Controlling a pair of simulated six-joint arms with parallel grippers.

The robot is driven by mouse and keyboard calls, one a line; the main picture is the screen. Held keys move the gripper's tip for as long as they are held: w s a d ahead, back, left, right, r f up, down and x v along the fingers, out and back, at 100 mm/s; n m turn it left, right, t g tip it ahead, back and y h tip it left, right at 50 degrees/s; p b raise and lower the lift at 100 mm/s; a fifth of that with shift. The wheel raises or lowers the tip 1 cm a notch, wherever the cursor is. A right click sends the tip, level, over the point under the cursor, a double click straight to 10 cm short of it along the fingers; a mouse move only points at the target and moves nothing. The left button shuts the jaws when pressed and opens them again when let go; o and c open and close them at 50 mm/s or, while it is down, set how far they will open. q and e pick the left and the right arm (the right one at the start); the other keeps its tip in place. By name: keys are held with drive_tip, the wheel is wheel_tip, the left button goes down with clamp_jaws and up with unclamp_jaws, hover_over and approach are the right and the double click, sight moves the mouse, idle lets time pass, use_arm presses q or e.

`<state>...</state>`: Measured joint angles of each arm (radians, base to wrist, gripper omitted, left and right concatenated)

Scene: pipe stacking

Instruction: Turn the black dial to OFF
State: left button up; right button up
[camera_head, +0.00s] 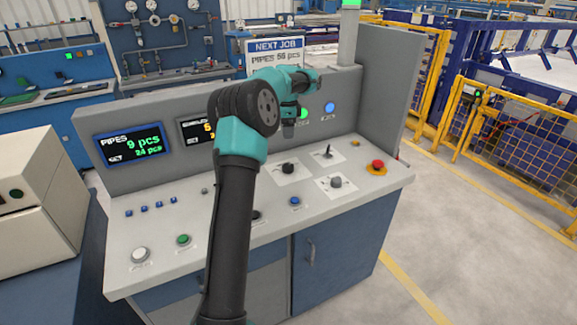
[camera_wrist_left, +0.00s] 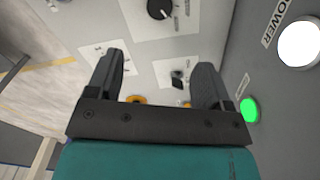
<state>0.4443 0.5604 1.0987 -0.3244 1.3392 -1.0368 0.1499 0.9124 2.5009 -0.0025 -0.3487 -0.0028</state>
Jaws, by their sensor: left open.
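The black dial (camera_head: 288,168) sits on a white plate on the console's sloped top in the head view. In the left wrist view the black dial (camera_wrist_left: 160,9) is at the top edge, partly cut off, with a pale pointer mark. My left gripper (camera_head: 289,131) hangs above and behind the dial, near the upright panel, apart from it. In the left wrist view the left gripper (camera_wrist_left: 159,64) is open, with nothing between its fingers. The dial's label is too small to read. My right gripper is not in view.
A toggle lever (camera_head: 327,152), a grey knob (camera_head: 336,182) and a red emergency button (camera_head: 377,164) stand close to the right of the dial. A blue button (camera_head: 295,201) is in front. The lit green button (camera_wrist_left: 250,110) is near the gripper on the upright panel.

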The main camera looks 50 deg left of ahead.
sight(287, 165)
use_arm(q)
wheel_tip(287, 165, down, 16)
drive_tip(key=shift+f, duration=0.2)
idle(0.4)
drive_tip(key=c, duration=0.9)
